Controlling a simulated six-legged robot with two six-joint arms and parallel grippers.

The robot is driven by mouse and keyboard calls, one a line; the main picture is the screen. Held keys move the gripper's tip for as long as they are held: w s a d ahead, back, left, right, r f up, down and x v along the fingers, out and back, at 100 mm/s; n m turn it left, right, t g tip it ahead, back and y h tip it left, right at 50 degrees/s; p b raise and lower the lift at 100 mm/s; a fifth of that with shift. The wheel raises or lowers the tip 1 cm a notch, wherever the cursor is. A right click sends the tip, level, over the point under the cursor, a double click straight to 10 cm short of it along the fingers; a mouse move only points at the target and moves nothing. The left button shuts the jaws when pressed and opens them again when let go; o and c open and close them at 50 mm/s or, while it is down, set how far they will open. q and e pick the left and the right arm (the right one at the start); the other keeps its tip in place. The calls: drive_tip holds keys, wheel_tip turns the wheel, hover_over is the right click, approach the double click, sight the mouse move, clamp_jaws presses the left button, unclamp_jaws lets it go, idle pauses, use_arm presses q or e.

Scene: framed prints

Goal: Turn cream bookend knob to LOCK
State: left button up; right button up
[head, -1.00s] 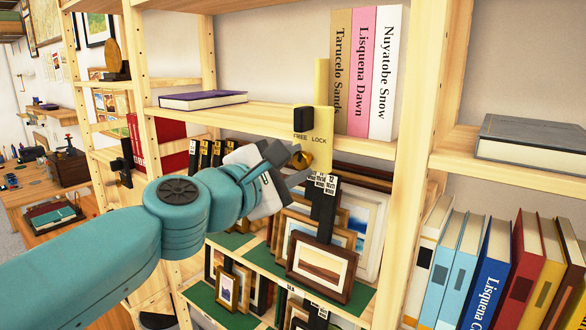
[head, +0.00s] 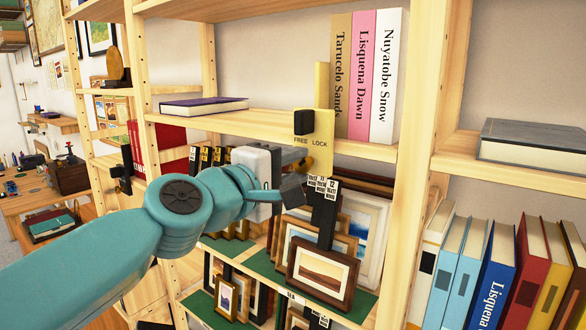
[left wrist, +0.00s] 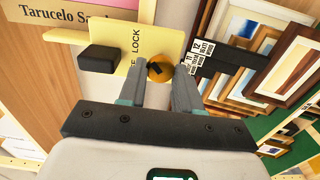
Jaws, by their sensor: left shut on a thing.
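The cream bookend (head: 322,128) stands on the middle shelf, its plate hanging over the shelf's front edge. FREE and LOCK are printed on the plate, with a black block (head: 303,122) above FREE. In the left wrist view the bookend (left wrist: 150,40) shows close up. Its round brass knob (left wrist: 160,69) carries a dark mark; which word it points to I cannot tell. My left gripper (left wrist: 166,74) is shut on the knob, a finger on either side. In the head view the gripper (head: 297,174) hides most of the knob. My right gripper is out of view.
Three upright books (head: 365,75) stand beside the bookend. Framed prints (head: 322,270) with black-and-white tags stand on the green-lined shelf just below the gripper. A purple book (head: 204,105) lies to the left. A wooden upright (head: 425,130) stands to the right.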

use_arm(q)
drive_tip(key=shift+d+f, duration=0.1)
drive_tip(key=shift+f, duration=0.05)
drive_tip(key=o, duration=0.8)
drive_tip(key=shift+o, duration=1.2)
drive_tip(key=shift+s, duration=0.15)
drive_tip(key=shift+s+a, duration=0.1)
drive_tip(key=shift+a, duration=0.15)
drive_tip(key=b+v, duration=0.2)
drive_tip(key=v, duration=1.4)
